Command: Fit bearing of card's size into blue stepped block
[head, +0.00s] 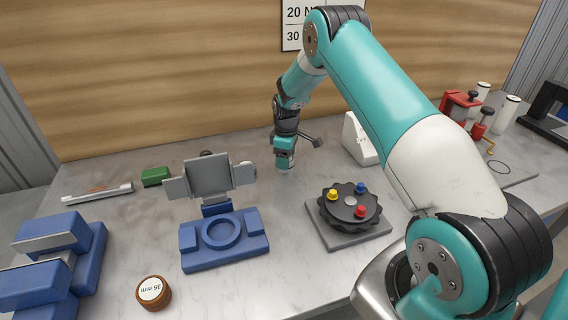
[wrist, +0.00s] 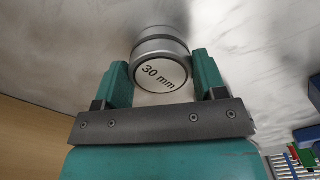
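A silvery round bearing (wrist: 160,72) labelled "30 mm" sits between the two fingers of my gripper (wrist: 163,70) in the wrist view. The fingers lie close along its sides; I cannot tell whether they press on it. In the head view my gripper (head: 285,168) points down at the back of the table, and the bearing is hardly visible there. A blue stepped block (head: 250,241) with an empty round recess lies at the front centre. A brown bearing (head: 153,292) labelled "35 mm" stands at the front. A card (head: 293,20) on the wall reads "20 N" and "30", partly hidden by my arm.
A grey plate fixture (head: 207,177) stands just behind the blue block. Other blue stepped pieces (head: 88,262) are at the left. A black dial with coloured knobs (head: 350,203) stands right of centre. A green block (head: 155,176) lies at the back left.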

